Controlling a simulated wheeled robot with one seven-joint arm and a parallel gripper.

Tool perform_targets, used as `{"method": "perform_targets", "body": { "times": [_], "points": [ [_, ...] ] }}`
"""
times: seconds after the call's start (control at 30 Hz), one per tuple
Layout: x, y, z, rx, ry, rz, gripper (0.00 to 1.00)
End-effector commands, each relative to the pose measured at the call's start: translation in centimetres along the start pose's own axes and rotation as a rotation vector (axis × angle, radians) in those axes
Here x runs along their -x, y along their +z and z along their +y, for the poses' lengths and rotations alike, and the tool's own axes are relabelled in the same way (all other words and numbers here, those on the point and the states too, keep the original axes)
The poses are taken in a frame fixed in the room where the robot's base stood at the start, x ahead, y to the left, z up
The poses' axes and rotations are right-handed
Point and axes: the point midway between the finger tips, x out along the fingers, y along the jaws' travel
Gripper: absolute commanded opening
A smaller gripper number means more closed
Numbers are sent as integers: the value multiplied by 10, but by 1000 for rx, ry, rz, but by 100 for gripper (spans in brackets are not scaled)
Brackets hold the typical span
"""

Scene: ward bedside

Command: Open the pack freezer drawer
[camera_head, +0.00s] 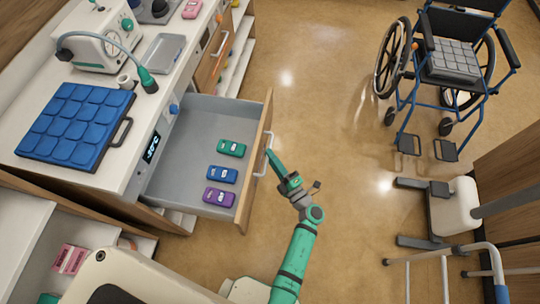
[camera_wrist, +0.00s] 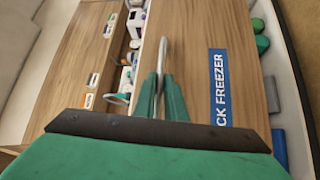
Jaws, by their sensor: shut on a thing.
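The pack freezer drawer (camera_head: 196,134) stands pulled out from the white counter unit in the head view. Inside it lie a green pack (camera_head: 231,148), a blue pack (camera_head: 222,175) and a purple pack (camera_head: 219,197). Its wooden front carries a light bar handle (camera_head: 264,154). In the wrist view the front (camera_wrist: 225,45) shows a blue label (camera_wrist: 219,88) reading "CK FREEZER", its start hidden. My green gripper (camera_head: 278,168) is at the handle, outside the drawer front. In the wrist view its two fingers (camera_wrist: 160,98) are shut on the handle (camera_wrist: 162,62).
A blue padded pack (camera_head: 75,120) and a grey tray (camera_head: 163,53) lie on the counter. Open floor (camera_head: 335,120) lies right of the drawer. A wheelchair (camera_head: 450,70) stands at the upper right, and a metal-framed walker (camera_head: 450,260) at the lower right.

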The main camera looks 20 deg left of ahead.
Motion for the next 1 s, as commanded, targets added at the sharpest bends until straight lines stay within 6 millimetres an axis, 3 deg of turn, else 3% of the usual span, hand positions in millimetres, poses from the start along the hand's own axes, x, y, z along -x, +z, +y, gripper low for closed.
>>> {"method": "perform_targets", "body": {
  "times": [0.27, 0.3, 0.37, 0.4, 0.77, 1.0],
  "points": [
    [1, 0, -1, 0, -1, 0, 0],
    [1, 0, -1, 0, -1, 0, 13],
    [1, 0, -1, 0, -1, 0, 27],
    [1, 0, -1, 0, -1, 1, 29],
    [3, -2, -1, -1, -2, 6, 29],
    [40, -2, -2, -1, -3, 3, 29]
  ]
}}
